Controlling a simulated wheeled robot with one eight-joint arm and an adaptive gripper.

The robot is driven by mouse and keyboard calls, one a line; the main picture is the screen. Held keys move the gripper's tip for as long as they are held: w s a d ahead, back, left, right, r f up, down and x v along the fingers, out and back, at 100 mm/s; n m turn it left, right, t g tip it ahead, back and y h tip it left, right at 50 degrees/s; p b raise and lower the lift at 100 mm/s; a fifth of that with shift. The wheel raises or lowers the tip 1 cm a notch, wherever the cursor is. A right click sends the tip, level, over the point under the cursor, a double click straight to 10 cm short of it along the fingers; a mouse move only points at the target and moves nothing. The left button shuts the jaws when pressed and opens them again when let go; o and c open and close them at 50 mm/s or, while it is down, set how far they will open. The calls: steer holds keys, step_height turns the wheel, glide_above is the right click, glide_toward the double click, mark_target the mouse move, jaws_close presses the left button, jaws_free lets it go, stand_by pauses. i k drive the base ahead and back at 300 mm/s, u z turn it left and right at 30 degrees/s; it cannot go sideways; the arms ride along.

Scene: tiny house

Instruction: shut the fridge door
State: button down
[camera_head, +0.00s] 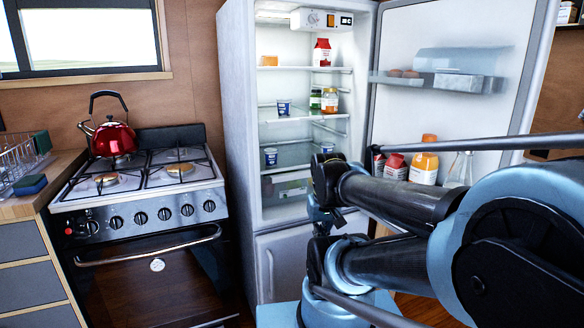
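The fridge (236,120) is a tall white cabinet in the middle of the head view, standing open. Its fridge door (412,120) is swung wide to the right, with its shelved inner side facing me. My dark and blue arm (395,196) crosses from the right in front of the lower door and the fridge opening. It hides the door's lower part. I cannot make out gripper fingers, and I cannot tell whether the arm touches the door.
The door shelves hold eggs (404,73), an orange-capped bottle (425,162) and cartons. Cups, jars and a red carton (322,52) stand inside the fridge. A stove (145,200) with a red kettle (113,138) stands left of it. Some wooden floor shows between them.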

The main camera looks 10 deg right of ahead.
mark_target(506, 103)
steer(key=z, duration=0.2)
steer(key=k, duration=1.15)
steer(key=z, duration=0.05)
